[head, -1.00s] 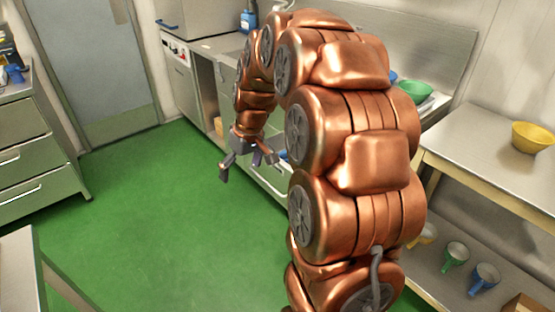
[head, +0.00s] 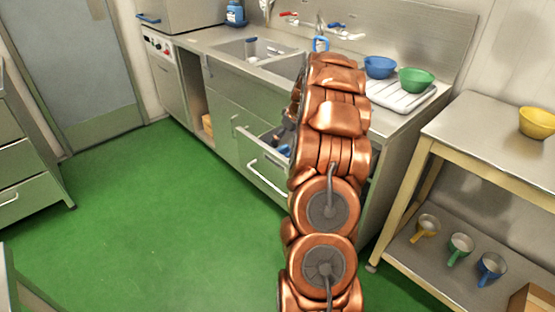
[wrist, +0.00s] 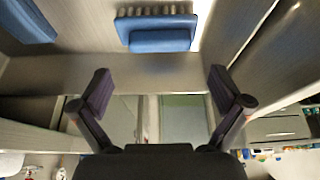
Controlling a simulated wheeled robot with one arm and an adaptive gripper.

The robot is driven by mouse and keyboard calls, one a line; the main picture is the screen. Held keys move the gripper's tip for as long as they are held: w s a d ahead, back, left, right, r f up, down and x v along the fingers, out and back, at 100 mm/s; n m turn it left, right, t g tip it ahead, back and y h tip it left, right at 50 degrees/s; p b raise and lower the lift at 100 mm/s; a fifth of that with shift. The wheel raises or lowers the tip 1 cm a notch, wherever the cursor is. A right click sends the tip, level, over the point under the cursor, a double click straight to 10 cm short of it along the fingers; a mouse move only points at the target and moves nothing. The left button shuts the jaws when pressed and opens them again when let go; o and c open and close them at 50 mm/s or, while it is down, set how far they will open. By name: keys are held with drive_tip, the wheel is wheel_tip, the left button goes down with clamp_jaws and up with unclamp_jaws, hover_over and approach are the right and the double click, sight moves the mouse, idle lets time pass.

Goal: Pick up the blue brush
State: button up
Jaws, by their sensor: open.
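The blue brush (wrist: 160,40), with a row of dark bristles along one edge, lies in the open drawer, near the top middle of the wrist view. My gripper (wrist: 160,78) is open and empty, its two dark fingers spread wide. The brush lies beyond the fingertips, roughly centred between them and apart from them. In the head view, the open drawer (head: 263,174) is under the sink counter, with something blue (head: 283,149) partly visible inside. My arm hides most of the drawer and the gripper there.
Another blue item (wrist: 28,20) lies at the wrist view's top left. The drawer's walls stand close around. A sink (head: 262,50), a blue bowl (head: 380,67) and a green bowl (head: 416,80) are on the counter above. A metal table (head: 490,130) stands right. The green floor (head: 150,220) is clear.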

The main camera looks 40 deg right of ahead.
sight(280, 148)
drive_tip(key=shift+p+x, duration=0.95)
drive_tip(key=shift+x, duration=2.85)
drive_tip(key=c, duration=0.9)
drive_tip(key=shift+r, duration=0.15)
wheel_tip(280, 148, up, 10)
drive_tip(key=shift+f+b, duration=0.1)
drive_tip(key=shift+b, duration=0.75)
